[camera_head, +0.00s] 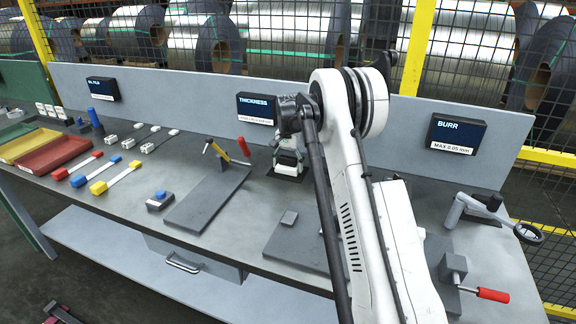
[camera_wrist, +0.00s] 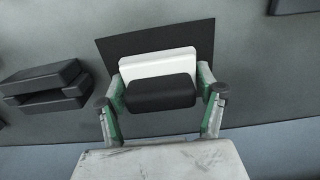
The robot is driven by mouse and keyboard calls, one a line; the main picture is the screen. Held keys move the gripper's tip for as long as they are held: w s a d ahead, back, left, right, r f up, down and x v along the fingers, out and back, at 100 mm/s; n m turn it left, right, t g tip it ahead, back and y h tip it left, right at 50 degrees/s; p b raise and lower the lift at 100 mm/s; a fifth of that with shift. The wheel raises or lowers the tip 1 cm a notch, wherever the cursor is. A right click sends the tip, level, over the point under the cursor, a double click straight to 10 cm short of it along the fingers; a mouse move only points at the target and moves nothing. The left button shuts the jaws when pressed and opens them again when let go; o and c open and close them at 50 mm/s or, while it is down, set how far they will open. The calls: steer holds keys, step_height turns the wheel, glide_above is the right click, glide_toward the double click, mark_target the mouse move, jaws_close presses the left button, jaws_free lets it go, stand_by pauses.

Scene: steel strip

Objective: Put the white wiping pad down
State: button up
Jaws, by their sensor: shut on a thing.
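The white wiping pad (camera_wrist: 158,62) shows in the wrist view as a white block with a black, rounded block, which looks like its grip, on the near side. My gripper (camera_wrist: 161,92) is shut on it, with one green-padded finger at each side of the black part. A flat dark mat (camera_wrist: 120,48) lies behind and below the pad. I cannot tell whether the pad touches the mat or hangs just above it.
Stacked black blocks (camera_wrist: 45,84) lie left of the mat in the wrist view. On the bench (camera_head: 130,200) are red (camera_head: 68,153) and yellow (camera_head: 28,144) trays, hand tools, a grey plate (camera_head: 206,198) and a red-handled clamp (camera_head: 492,295). A grey back panel (camera_head: 180,98) bounds the bench.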

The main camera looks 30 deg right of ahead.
mark_target(288, 157)
steer(key=shift+f, duration=0.15)
steer(key=o, duration=1.2)
step_height(288, 157, up, 12)
steer(key=shift+r, duration=0.15)
steer(key=s+a+r+n+t, duration=0.2)
steer(key=s+a+r, duration=0.55)
steer(key=s, duration=0.25)
steer(key=s+a+r+n+t, duration=0.1)
steer(key=s+a+r+n, duration=0.2)
steer(key=s+a+r, duration=0.65)
steer(key=s+a+f+n+t, duration=0.1)
steer(key=s+a+f, duration=0.1)
steer(key=s, duration=0.6)
steer(key=s+a+f+n+t, duration=0.1)
steer(key=s+a+f+n, duration=0.1)
steer(key=s+f, duration=0.3)
steer(key=s+a+f+n+t, duration=0.1)
steer(key=s+a+f+t, duration=0.1)
steer(key=s, duration=1.1)
steer(key=shift+s+a+f+n, duration=0.1)
steer(key=shift+a+f+n, duration=0.25)
steer(key=shift+f, duration=0.45)
